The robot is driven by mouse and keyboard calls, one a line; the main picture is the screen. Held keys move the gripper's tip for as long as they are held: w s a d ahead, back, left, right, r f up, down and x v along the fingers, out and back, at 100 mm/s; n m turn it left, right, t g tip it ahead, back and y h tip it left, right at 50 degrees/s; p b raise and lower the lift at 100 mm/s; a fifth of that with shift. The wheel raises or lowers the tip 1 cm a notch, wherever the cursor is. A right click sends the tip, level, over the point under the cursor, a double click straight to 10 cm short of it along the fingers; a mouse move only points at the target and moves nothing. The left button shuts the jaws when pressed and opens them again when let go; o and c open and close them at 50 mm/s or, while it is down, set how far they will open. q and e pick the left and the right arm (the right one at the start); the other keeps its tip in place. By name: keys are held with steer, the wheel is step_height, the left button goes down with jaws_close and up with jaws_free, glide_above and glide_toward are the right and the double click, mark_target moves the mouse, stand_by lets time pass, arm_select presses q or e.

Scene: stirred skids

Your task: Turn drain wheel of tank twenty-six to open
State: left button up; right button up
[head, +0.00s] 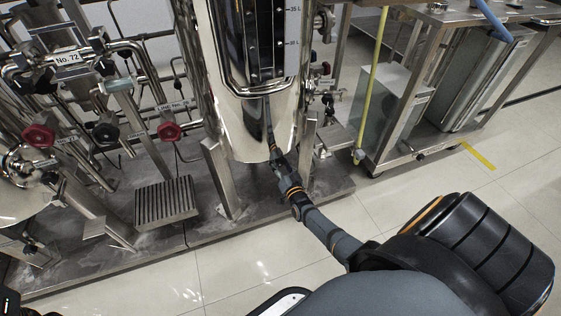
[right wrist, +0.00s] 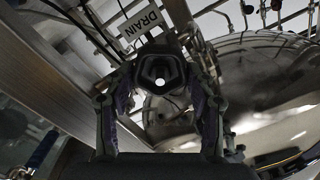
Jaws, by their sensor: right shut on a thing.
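The polished steel tank (head: 235,125) stands upright at the top centre of the head view, with a dark level gauge on its front. My right arm reaches to its underside, and my right gripper (head: 273,150) is at the tank's lower edge. In the right wrist view, the two fingers of the right gripper (right wrist: 160,95) close in on a dark part with a round hole. A DRAIN label (right wrist: 139,24) is just beyond it. The drain wheel is largely hidden by the gripper, so its turn angle cannot be told.
Red handwheels (head: 168,131) and a black handwheel (head: 105,132) sit on piping at the left, below a No. 72 label (head: 67,58). A ribbed step (head: 166,202) lies on the skid base. A steel cart (head: 400,125) stands at the right. The floor in front is clear.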

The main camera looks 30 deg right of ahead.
steer(key=shift+a+n+p, duration=0.1)
steer(key=shift+n+p, duration=0.4)
steer(key=shift+n, duration=1.4)
steer(key=o, duration=1.2)
steer(key=shift+c, duration=0.2)
steer(key=v, duration=1.2)
